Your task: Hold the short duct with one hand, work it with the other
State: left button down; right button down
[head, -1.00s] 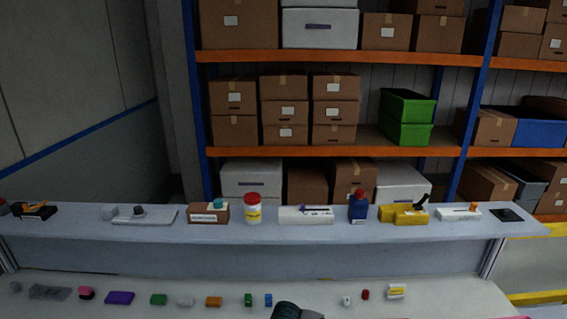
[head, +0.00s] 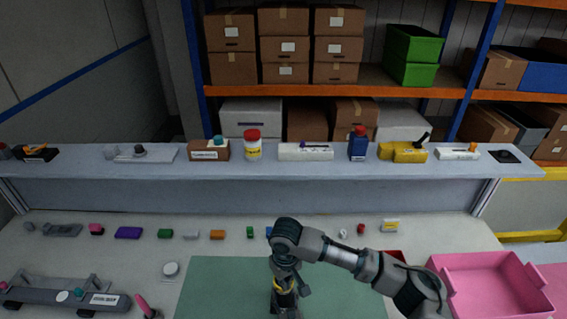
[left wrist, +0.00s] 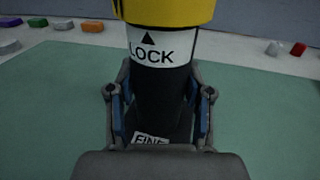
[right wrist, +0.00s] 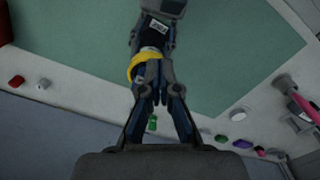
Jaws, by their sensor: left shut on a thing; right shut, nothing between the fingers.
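The short duct (left wrist: 160,95) is a black cylinder with a yellow collar (left wrist: 170,9) and white labels reading LOCK and FINE. My left gripper (left wrist: 160,110) is shut around its black body, over the green mat. In the right wrist view the duct's yellow collar (right wrist: 140,66) shows beyond my right fingertips. My right gripper (right wrist: 154,88) is shut and empty, its tips close to the collar; I cannot tell whether they touch. In the head view the yellow collar (head: 285,285) shows below my right arm, which hides most of the duct.
A green mat (head: 220,285) covers the middle of the bench. A pink tray (head: 485,285) is at the right, a grey fixture (head: 60,292) at the left. Several small coloured blocks line the back. A raised shelf (head: 90,168) behind carries bottles and boxes.

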jog(key=shift+d+r, duration=0.1)
jog(key=shift+r, duration=0.05)
notch_tip(320, 180, down, 6)
jog(key=w+d, duration=0.1)
jog(key=d, duration=0.1)
jog(key=shift+w+d, duration=0.15)
jog(key=shift+w, duration=0.2)
dwell(0.5)
jog(key=shift+w, duration=0.1)
dwell(0.4)
jog(key=shift+a, duration=0.25)
